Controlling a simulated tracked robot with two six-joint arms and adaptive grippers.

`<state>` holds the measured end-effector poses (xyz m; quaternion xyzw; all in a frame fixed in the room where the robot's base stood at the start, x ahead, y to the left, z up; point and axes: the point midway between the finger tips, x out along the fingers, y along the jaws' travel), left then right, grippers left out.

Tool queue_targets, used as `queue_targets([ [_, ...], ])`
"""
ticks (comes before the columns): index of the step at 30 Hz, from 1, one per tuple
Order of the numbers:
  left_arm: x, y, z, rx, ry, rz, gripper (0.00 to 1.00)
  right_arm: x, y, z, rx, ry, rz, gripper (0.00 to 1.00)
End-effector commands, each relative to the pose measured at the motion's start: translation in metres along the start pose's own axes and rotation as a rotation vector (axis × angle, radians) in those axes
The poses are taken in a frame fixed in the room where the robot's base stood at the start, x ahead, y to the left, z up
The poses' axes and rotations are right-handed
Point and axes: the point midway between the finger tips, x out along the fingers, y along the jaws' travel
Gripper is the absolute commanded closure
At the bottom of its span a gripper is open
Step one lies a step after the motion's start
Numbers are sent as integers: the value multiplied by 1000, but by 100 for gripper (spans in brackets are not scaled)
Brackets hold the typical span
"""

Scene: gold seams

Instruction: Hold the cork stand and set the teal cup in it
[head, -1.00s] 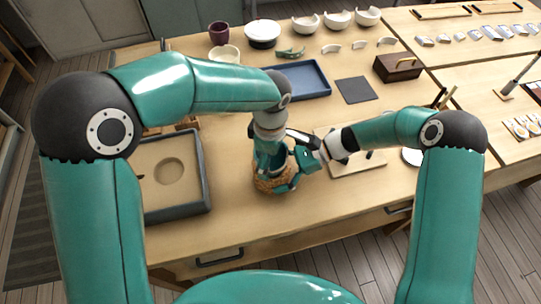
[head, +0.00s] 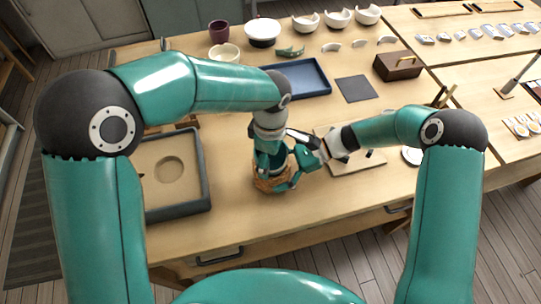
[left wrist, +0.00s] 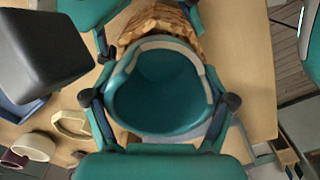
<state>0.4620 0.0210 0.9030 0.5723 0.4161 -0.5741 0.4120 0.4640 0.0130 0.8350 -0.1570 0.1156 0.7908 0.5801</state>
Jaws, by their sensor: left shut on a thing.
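The teal cup (left wrist: 160,90) faces up at the camera in the left wrist view, with a pale band on its rim. My left gripper (head: 266,172) has a finger on each side of the cup and is shut on it; it also shows in the left wrist view (left wrist: 160,100). The brown, rough cork stand (head: 268,184) is on the table below the cup and shows past its rim in the left wrist view (left wrist: 158,20). The cup's base is hidden, so its seating cannot be told. My right gripper (head: 296,172) is beside the stand and cup; its grip is unclear.
A sand-coloured tray with a dark rim (head: 205,178) lies to the left. A blue tray (head: 323,82), a dark mat (head: 353,89) and a wooden box (head: 397,66) lie farther back. Bowls (head: 306,23) stand at the far edge. The front right table is clear.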

Motion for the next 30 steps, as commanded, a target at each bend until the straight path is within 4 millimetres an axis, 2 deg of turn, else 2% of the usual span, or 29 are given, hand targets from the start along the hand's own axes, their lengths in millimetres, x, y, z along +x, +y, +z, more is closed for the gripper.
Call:
queue_targets([
  [11, 2, 0, 0, 0, 0, 0, 48, 0, 0, 0, -1, 1, 0, 43],
  [12, 2, 0, 0, 0, 0, 0, 12, 0, 0, 0, -1, 1, 0, 43],
  [14, 2, 0, 0, 0, 0, 0, 2, 0, 0, 0, -1, 1, 0, 43],
  [15, 2, 0, 0, 0, 0, 0, 0, 0, 0, 0, -1, 1, 0, 43],
  [30, 2, 0, 0, 0, 0, 0, 0, 0, 0, 0, -1, 1, 0, 43],
])
